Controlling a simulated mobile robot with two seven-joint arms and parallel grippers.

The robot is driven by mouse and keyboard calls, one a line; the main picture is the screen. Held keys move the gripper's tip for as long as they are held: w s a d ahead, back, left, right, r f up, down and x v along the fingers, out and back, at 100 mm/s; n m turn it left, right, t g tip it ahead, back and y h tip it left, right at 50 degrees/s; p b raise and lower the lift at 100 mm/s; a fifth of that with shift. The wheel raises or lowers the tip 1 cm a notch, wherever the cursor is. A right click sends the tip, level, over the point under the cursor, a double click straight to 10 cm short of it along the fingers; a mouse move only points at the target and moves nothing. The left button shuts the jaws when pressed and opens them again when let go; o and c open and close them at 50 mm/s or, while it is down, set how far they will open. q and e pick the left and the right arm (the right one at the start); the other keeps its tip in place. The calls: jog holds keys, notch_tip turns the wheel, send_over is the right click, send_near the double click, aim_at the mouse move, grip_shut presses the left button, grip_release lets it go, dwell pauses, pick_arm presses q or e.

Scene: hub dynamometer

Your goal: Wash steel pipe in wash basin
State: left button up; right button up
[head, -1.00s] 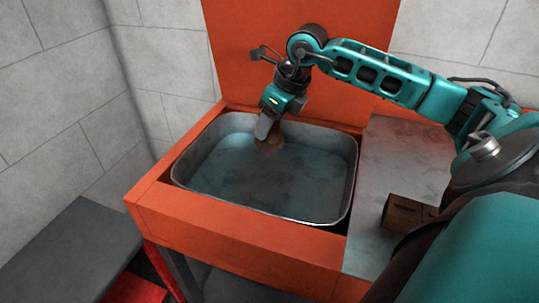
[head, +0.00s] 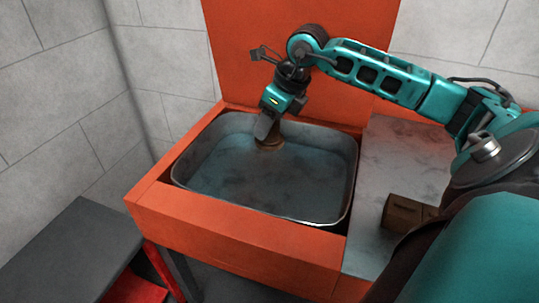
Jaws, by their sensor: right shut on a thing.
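The wash basin (head: 345,190) is a grey metal tub with bluish water, set in an orange frame. My right gripper (head: 266,130) points down over the back part of the basin. It is shut on the steel pipe (head: 270,143), a brownish round piece that shows just below the fingers at the water. How much of the pipe is under the water I cannot tell. My left gripper is not in view.
A grey stone counter (head: 385,165) adjoins the basin on the right, with a brown box (head: 405,213) on it. An orange panel (head: 240,60) rises behind the basin. A dark grey bench (head: 65,250) stands at the lower left.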

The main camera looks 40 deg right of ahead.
jog(key=shift+r, duration=0.15)
dwell(0.3)
notch_tip(320, 180, up, 4)
jog(key=p, duration=0.3)
dwell(0.6)
